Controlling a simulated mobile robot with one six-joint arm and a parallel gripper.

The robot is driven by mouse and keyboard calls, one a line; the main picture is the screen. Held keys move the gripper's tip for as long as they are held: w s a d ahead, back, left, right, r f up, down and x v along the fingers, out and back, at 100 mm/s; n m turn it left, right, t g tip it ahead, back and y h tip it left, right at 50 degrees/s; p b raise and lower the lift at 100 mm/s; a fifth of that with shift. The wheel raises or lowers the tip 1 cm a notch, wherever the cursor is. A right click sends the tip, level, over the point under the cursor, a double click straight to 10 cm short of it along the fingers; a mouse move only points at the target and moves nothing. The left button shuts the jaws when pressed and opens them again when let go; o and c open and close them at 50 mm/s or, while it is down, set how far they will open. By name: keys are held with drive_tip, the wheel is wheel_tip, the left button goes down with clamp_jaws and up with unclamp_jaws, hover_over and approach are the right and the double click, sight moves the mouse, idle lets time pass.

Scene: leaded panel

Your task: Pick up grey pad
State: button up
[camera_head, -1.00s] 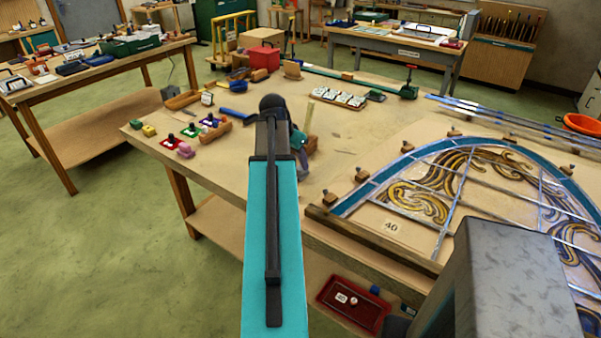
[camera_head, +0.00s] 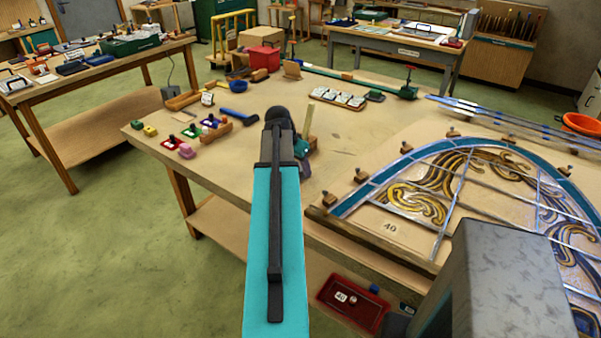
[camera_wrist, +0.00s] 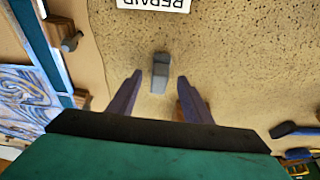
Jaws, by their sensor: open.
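A small grey block, which looks like the grey pad (camera_wrist: 160,75), lies on the tan tabletop in the wrist view. It shows in the gap between the two purple fingers of my gripper (camera_wrist: 159,77). My gripper is open, with nothing between the fingers touching them that I can see. The height of the fingertips above the pad is hard to tell. In the head view my gripper (camera_head: 306,168) is over the near part of the bench, partly behind my teal arm. I cannot make out the pad in that view.
A white card reading REPAIR (camera_wrist: 155,4) lies beyond the pad. Wooden blocks (camera_wrist: 62,33) and the leaded panel (camera_wrist: 25,90) are at left. A wooden piece shows behind the right finger.

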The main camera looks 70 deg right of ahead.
drive_tip(key=shift+x, duration=1.1)
drive_tip(key=shift+c, duration=0.4)
drive_tip(key=c, duration=1.1)
